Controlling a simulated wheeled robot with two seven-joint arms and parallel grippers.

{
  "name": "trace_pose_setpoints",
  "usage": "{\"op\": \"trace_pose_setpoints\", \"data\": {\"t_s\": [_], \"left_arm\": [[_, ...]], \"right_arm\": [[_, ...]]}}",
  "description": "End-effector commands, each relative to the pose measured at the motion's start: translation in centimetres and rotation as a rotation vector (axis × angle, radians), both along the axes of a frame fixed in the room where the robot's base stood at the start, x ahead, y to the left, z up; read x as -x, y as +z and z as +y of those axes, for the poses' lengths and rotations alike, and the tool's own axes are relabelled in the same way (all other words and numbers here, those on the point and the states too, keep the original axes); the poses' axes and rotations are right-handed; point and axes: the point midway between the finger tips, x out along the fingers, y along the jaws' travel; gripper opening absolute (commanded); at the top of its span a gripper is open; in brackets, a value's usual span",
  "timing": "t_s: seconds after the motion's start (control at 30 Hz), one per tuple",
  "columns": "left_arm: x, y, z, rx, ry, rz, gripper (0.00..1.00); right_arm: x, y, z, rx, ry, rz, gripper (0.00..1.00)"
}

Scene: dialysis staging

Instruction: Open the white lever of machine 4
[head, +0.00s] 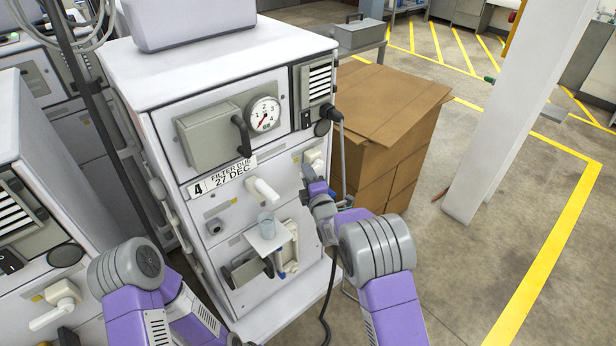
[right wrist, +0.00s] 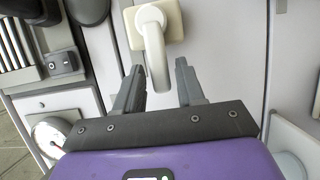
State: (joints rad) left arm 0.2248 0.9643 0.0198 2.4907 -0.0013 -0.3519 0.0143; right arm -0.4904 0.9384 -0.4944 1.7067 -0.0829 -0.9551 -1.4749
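Machine 4 (head: 165,62) is a white cabinet with a "4" label, a dial gauge and a vent panel. Its white lever (head: 314,158) sits on a cream plate below the black knob at the right of the front, partly hidden by my right gripper (head: 312,178). In the right wrist view, the lever (right wrist: 157,60) hangs from its cream plate, with its free end between the spread fingers of my right gripper (right wrist: 160,85). A gap shows on the right side; contact on the left is unclear. My left arm shows at the lower left, but its fingers are out of view.
A white handle (head: 262,190) and a small shelf with a clear cup (head: 267,225) stick out lower on the front. Cardboard boxes (head: 390,110) stand close on the right. Another machine (head: 30,150) is at the left. The floor at right is open, with a white pillar (head: 510,110).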

Motion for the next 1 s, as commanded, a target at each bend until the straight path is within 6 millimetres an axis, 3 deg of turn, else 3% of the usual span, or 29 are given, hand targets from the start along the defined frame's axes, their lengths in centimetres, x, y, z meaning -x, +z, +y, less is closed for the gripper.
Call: {"op": "trace_pose_setpoints", "data": {"t_s": [0.03,0.23,0.67,1.0], "left_arm": [[0.0,0.0,0.0,0.000,0.000,0.000,0.43],[0.0,0.0,0.0,0.000,0.000,0.000,0.43],[0.0,-0.1,0.0,0.000,0.000,0.000,0.43],[0.0,-0.3,0.0,0.000,0.000,0.000,0.43]], "right_arm": [[0.0,0.0,0.0,0.000,0.000,0.000,0.30],[0.0,0.0,0.0,0.000,0.000,0.000,0.00],[0.0,-0.2,0.0,0.022,0.000,-0.015,0.00],[-0.1,-1.6,0.0,0.182,0.002,-0.128,0.00]]}}
